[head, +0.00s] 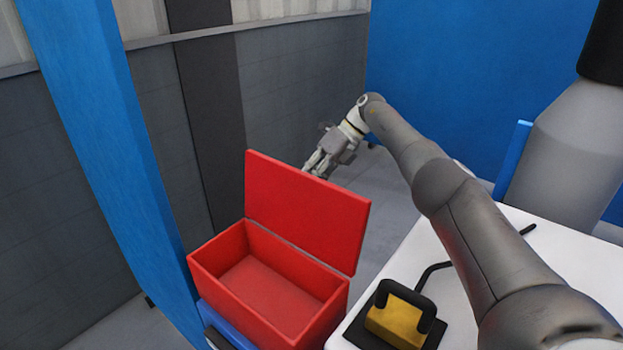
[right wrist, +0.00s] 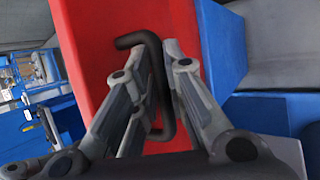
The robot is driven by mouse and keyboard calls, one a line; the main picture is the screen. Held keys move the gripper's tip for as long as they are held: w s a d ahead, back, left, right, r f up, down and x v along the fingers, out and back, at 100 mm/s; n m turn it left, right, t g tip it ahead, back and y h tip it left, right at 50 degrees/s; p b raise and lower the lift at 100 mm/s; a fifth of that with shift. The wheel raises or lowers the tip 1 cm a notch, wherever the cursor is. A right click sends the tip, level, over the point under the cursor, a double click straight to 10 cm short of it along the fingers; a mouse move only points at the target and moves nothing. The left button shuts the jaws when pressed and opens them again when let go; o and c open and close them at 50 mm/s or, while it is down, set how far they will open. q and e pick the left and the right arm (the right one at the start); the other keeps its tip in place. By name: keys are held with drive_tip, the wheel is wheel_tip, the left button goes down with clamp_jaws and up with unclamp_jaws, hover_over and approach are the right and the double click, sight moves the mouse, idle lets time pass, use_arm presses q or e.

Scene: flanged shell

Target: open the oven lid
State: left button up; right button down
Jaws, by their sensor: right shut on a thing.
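The oven is an open-topped red box (head: 232,242) at the lower middle of the head view. Its red lid (head: 305,210) stands up steeply along the back edge, clear of the opening, and the inside looks empty. My right gripper (head: 317,168) is behind the lid's top edge, its fingertips partly hidden there. In the right wrist view my right gripper (right wrist: 160,75) has its fingers on both sides of a black bar handle (right wrist: 143,38) on the red lid (right wrist: 90,45) and is shut on it. The handle is hidden in the head view. My left gripper is not in view.
A white table (head: 435,245) stands to the right of the box. On it are a yellow block (head: 398,318) with a black handle on a black base, and a bent black rod. A blue post (head: 110,150) rises close to the box's left.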

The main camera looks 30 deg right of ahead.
drive_tip(key=shift+s+a+f, duration=0.15)
drive_tip(key=shift+f, duration=0.2)
drive_tip(key=shift+s+a+f, duration=0.1)
drive_tip(key=shift+f, duration=0.25)
drive_tip(key=c, duration=1.9)
unclamp_jaws()
drive_tip(key=o, duration=0.4)
drive_tip(key=shift+w+a, duration=0.2)
drive_tip(key=shift+w, duration=0.25)
drive_tip(key=shift+s+d+r, duration=0.15)
drive_tip(key=shift+d+r, duration=0.05)
drive_tip(key=shift+r, duration=0.3)
wheel_tip(320, 180, up, 9)
drive_tip(key=shift+a+r, duration=0.1)
drive_tip(key=shift+r, duration=0.05)
